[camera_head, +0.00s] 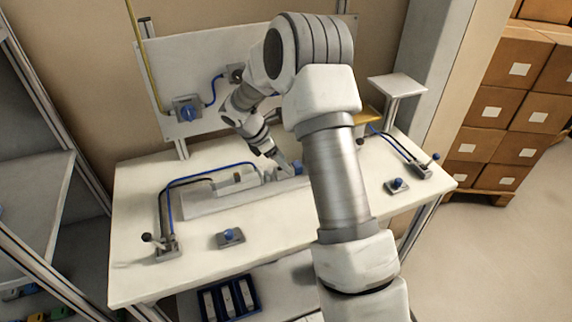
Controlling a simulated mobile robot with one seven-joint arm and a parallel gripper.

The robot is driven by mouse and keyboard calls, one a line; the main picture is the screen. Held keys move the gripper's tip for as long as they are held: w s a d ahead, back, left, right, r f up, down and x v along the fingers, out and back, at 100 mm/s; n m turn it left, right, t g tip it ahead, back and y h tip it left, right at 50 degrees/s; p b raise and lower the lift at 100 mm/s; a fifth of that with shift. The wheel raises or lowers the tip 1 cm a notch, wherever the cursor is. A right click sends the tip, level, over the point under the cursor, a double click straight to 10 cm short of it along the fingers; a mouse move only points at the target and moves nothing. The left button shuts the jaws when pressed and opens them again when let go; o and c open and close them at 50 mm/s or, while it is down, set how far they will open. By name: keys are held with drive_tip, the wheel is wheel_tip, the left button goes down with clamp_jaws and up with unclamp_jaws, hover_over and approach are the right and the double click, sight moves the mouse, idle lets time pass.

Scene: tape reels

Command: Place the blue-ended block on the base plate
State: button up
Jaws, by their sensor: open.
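A long pale grey base plate (205,204) lies on the white workbench, left of centre. Its right part is hidden behind my arm. My gripper (285,167) is low over the right part of the plate, pointing down, with its jaws open. A small blue patch (297,167) shows close by the fingertips; it may be the end of the blue-ended block. The block's body is too small and too covered by my arm to make out, so I cannot tell whether it touches the plate.
Blue and black cables arch over the plate from a lever fixture (166,244). A dark blue tray (230,299) with several pale pieces sits below the bench.

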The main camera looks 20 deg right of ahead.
drive_tip(key=s+a+r+m, duration=0.2)
drive_tip(key=s+a+r, duration=0.1)
drive_tip(key=r, duration=0.5)
drive_tip(key=s+a+r+m, duration=0.1)
drive_tip(key=s+a+r, duration=0.15)
drive_tip(key=r, duration=0.55)
drive_tip(key=s+a+r+m+t+y, duration=0.1)
drive_tip(key=s+r+m+t+y, duration=0.1)
drive_tip(key=s+m, duration=0.3)
drive_tip(key=s+a+r+m+t+y, duration=0.1)
drive_tip(key=s+m, duration=0.4)
drive_tip(key=s, duration=0.6)
drive_tip(key=s+a+r+m+t+y, duration=0.2)
drive_tip(key=s+r+m+y, duration=0.1)
drive_tip(key=s, duration=0.5)
drive_tip(key=shift+s+a+r+m+t, duration=0.35)
drive_tip(key=shift+r+m, duration=0.35)
drive_tip(key=shift+m, duration=0.3)
